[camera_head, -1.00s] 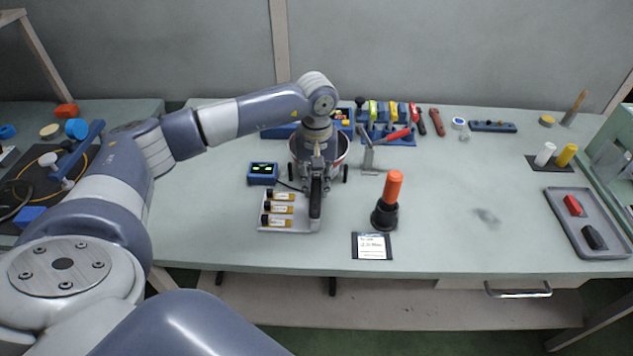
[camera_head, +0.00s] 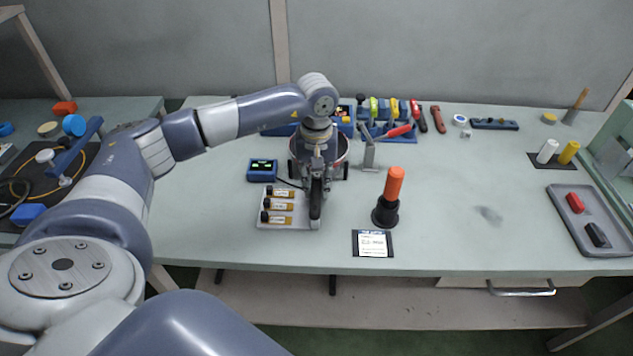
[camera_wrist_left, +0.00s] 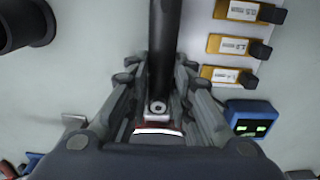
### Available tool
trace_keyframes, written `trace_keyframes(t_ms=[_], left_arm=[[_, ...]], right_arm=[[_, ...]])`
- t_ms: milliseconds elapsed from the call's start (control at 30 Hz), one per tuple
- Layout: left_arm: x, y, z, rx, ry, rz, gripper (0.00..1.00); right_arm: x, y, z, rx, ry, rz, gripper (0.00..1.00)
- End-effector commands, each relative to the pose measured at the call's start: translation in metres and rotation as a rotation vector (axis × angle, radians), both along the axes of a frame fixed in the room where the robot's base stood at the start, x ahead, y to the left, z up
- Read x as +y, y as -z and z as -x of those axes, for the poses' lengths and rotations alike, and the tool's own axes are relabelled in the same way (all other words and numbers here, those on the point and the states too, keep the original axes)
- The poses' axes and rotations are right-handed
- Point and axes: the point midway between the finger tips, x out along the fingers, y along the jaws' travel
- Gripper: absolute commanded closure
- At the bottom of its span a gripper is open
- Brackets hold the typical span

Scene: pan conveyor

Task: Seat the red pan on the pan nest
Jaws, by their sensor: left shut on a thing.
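The red pan (camera_head: 342,153) is mostly hidden behind my left wrist and gripper in the head view; parts of its round rim and red side show. Its black handle (camera_head: 315,208) points toward the table's front edge. My left gripper (camera_head: 317,180) is shut on the handle. In the left wrist view, the black handle (camera_wrist_left: 164,45) runs between the fingers (camera_wrist_left: 158,85), and a strip of red pan (camera_wrist_left: 158,128) shows. Dark upright posts (camera_head: 346,171) stand beside the pan, probably part of the pan nest. I cannot tell whether the pan touches the nest.
A white tray with labelled vials (camera_head: 280,206) lies left of the handle, near a blue display box (camera_head: 262,170). An orange-handled tool (camera_head: 394,184) stands in a black holder to the right. A tool rack (camera_head: 388,130) is behind. The table's right middle is mostly clear.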

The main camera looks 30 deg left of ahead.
Motion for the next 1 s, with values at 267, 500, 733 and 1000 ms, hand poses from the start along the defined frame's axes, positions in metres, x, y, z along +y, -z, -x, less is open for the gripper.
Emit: trace_keyframes(t_ms=[267, 500, 733, 1000], left_arm=[[0.0, 0.002, -0.001, -0.002, 0.0, 0.0, 0.55], [0.0, 0.004, 0.001, 0.002, 0.0, 0.0, 0.55], [0.0, -0.016, -0.001, -0.004, -0.001, 0.0, 0.55], [0.0, -0.073, -0.001, -0.006, 0.0, 0.0, 0.55]], right_arm=[[0.0, 0.002, -0.001, 0.0, 0.0, 0.0, 0.6], [-0.001, 0.002, -0.001, -0.001, 0.0, 0.001, 0.6], [-0.001, 0.002, -0.001, -0.001, -0.001, 0.001, 0.6], [0.0, 0.002, 0.0, 0.0, 0.0, 0.0, 0.6]])
